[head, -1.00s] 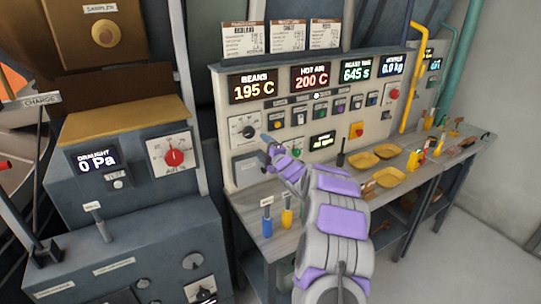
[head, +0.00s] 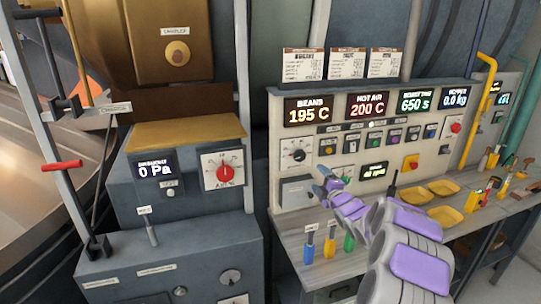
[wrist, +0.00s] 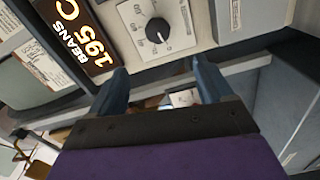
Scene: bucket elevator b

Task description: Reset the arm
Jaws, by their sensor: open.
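My arm, grey with purple pads, reaches from the lower right of the head view toward the control panel (head: 283,228). My gripper (head: 324,180) is in front of the panel's lower left part, above the workbench (head: 290,240). In the wrist view my gripper (wrist: 160,75) shows two dark blue fingers held apart with nothing between them. Beyond the fingers are a black knob on a white dial plate (wrist: 158,30) and the BEANS display (wrist: 85,40), which look tilted there. Whether the fingers touch anything is not clear, but a gap shows.
A grey cabinet (head: 180,250) with a red dial (head: 225,171) and a draught display stands to the left. A red-handled lever (head: 62,166) is at the far left. Yellow trays (head: 445,217) and small tools lie on the bench at the right.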

